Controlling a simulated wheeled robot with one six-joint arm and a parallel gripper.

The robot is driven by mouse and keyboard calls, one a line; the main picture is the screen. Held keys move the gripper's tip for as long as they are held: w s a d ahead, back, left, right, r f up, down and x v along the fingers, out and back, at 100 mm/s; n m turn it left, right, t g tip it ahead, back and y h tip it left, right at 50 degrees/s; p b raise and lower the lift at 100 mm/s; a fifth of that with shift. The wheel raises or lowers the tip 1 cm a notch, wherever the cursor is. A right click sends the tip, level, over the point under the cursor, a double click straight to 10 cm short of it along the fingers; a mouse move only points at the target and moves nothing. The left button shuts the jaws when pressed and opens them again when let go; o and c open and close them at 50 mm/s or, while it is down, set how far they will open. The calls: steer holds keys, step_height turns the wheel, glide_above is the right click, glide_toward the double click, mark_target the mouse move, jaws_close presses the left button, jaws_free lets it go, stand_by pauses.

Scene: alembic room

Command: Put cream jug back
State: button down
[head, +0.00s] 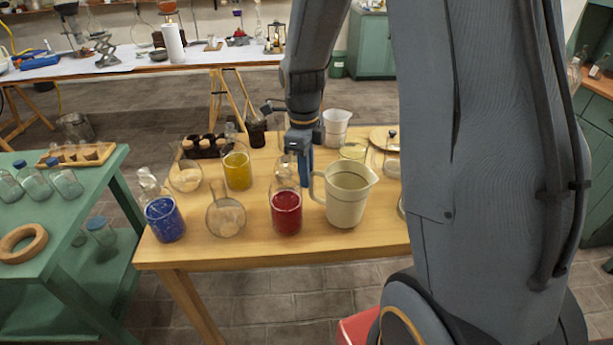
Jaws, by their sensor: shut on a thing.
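The cream jug (349,196) is upright at the front right part of the wooden table, with its spout to the right and its handle to the left. My gripper (305,172) points down at the jug's left side and is shut on its handle. The fingertips partly overlap the handle, so the exact grip is hard to see. Whether the jug's base touches the table or is slightly above it, I cannot tell.
A beaker of red liquid (286,213) stands close left of the jug. A round flask (226,216), a blue beaker (165,219) and a yellow beaker (238,170) stand further left. A paler jug (337,127) is behind. My arm hides the table's right side.

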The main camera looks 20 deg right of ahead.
steer(key=shift+f, duration=0.6)
steer(key=c, duration=2.1)
jaws_free()
steer(key=shift+f, duration=0.1)
step_height(320, 180, up, 11)
steer(key=b, duration=0.2)
steer(key=shift+s+a+f+n+t, duration=0.15)
steer(key=shift+s+a+f+n, duration=0.45)
steer(key=shift+s+f+n, duration=2.55)
steer(key=shift+s+a+r+n+t, duration=0.35)
steer(key=shift+s+n, duration=1.25)
steer(key=shift+n, duration=4.05)
steer(key=shift+s+a+f+n, duration=1.05)
steer(key=shift+s+n, duration=1.3)
steer(key=shift+n, duration=2.05)
